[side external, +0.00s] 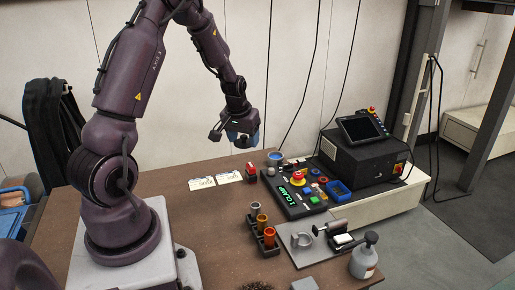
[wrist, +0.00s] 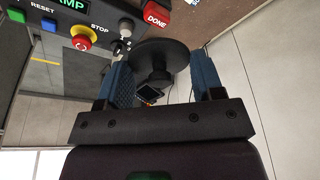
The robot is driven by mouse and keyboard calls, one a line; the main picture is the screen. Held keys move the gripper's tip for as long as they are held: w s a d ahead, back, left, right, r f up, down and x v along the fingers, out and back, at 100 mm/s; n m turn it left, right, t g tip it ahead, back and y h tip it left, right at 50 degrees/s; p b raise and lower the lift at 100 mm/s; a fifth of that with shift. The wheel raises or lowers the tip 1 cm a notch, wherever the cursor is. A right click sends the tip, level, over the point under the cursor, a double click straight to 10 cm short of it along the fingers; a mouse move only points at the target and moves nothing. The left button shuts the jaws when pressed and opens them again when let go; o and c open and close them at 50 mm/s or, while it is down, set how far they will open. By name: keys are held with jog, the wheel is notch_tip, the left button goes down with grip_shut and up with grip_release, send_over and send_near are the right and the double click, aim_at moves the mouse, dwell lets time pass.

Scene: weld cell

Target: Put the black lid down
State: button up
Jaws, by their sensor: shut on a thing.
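The black lid (wrist: 160,58) is a round dark disc with a knob, seen in the wrist view between the two blue fingers of my gripper (wrist: 163,85). The lid is too small and dark to make out there.
A panel (side external: 300,197) with buttons and a red stop knob lies on the table below. The table's left middle (side external: 200,215) is clear.

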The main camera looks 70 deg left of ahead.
aim_at(247, 141)
jog(key=w+a+f, duration=0.2)
jog(key=a+f, duration=0.1)
jog(key=w+a+f, duration=0.2)
jog(key=a+f, duration=0.1)
jog(key=f, duration=0.1)
jog(key=w+a+f, duration=0.2)
jog(key=a+f, duration=0.2)
jog(key=shift+x, duration=1.7)
jog(key=shift+s+d+f, duration=0.1)
jog(key=shift+d+f, duration=0.05)
jog(key=shift+f, duration=0.05)
jog(key=o, duration=0.6)
jog(key=shift+d, duration=0.1)
